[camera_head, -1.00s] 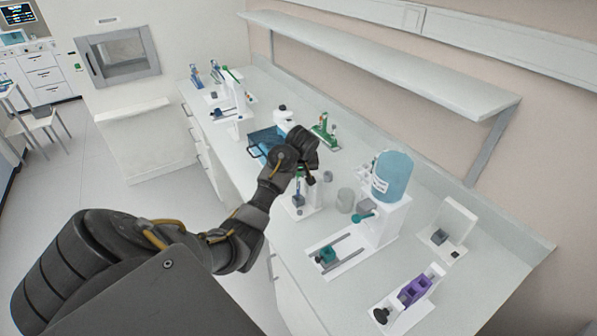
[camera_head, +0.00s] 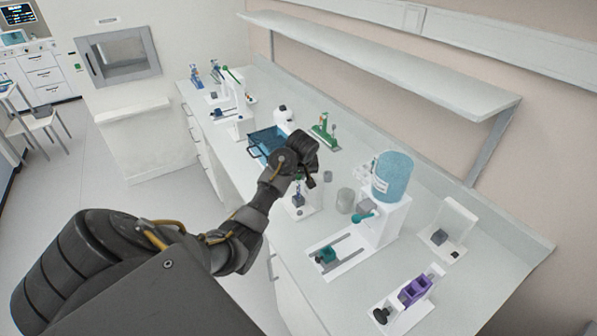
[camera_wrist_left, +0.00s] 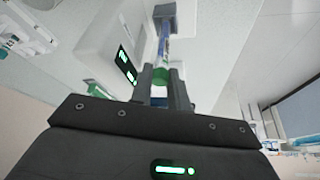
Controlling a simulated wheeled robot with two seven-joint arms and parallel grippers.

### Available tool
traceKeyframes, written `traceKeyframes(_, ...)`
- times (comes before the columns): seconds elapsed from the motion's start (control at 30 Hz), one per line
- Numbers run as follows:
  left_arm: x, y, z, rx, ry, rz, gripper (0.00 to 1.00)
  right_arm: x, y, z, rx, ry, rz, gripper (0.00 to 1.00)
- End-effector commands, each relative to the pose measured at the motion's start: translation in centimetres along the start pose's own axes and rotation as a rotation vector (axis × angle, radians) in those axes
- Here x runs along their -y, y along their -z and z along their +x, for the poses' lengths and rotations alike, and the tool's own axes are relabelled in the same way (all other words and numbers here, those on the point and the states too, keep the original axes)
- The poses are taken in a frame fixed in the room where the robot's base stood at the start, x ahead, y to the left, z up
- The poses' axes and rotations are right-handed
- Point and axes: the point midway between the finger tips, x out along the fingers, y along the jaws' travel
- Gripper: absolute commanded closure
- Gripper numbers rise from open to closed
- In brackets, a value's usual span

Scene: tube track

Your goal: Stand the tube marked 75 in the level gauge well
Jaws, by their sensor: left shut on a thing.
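My left gripper (camera_head: 302,182) is shut on the green top of a slim tube (camera_head: 297,188) with a blue lower part. In the left wrist view, the tube (camera_wrist_left: 163,48) points from between the fingertips (camera_wrist_left: 160,78) toward a grey block (camera_wrist_left: 165,12), the level gauge well. In the head view, the well (camera_head: 298,200) stands on a white base just below the gripper. The tube's lower end meets or overlaps the well's opening; I cannot tell how deep it is. The number on the tube is not readable. My right gripper is not in view.
A lit display (camera_wrist_left: 127,66) on a white housing is close beside the tube. A blue tray (camera_head: 266,142) and a green rack (camera_head: 325,131) stand behind the gripper. Grey cups (camera_head: 345,200) and a blue-tank dispenser (camera_head: 392,176) are to the right.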

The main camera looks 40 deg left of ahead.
Motion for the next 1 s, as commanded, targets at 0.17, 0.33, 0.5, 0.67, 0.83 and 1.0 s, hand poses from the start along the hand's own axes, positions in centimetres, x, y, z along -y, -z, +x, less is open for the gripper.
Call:
traceKeyframes(0.17,0.0,-0.1,0.3,0.001,0.001,0.001,0.99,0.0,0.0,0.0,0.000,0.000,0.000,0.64)
traceKeyframes(0.33,0.0,-0.3,0.8,0.001,0.001,0.001,0.99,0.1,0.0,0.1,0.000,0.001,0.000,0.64)
traceKeyframes(0.5,0.0,-0.5,1.1,0.000,0.000,0.000,0.99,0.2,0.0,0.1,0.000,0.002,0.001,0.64)
traceKeyframes(0.67,0.0,-0.5,1.2,0.000,0.000,0.000,0.99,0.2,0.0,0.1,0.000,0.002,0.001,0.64)
traceKeyframes(0.83,0.0,-0.5,1.2,0.000,0.000,0.000,0.73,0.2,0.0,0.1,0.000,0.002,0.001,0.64)
traceKeyframes(1.0,0.0,-0.5,1.1,0.000,0.000,0.000,0.57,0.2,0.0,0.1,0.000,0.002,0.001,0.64)
